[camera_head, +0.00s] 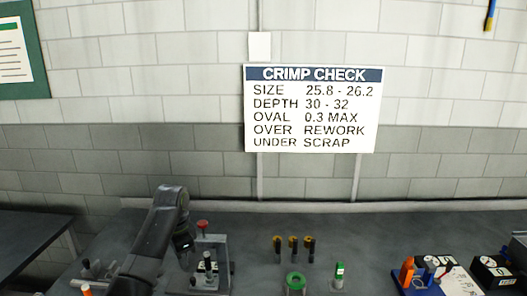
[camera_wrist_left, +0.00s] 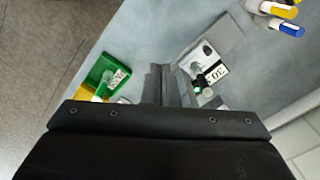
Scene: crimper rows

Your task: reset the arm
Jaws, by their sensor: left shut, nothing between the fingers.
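My left arm comes in at the lower left of the head view, with the left gripper (camera_head: 184,243) beside a grey stand with a red knob (camera_head: 202,224). In the left wrist view the fingers of the left gripper (camera_wrist_left: 160,70) are together with nothing between them. The stand's plate and a small display appear to lie just right of the fingers in that view (camera_wrist_left: 222,42). My right gripper is in neither view.
Orange and blue items (camera_head: 407,270) and a black box (camera_head: 492,271) are at right. A green tray (camera_wrist_left: 92,77) shows in the wrist view.

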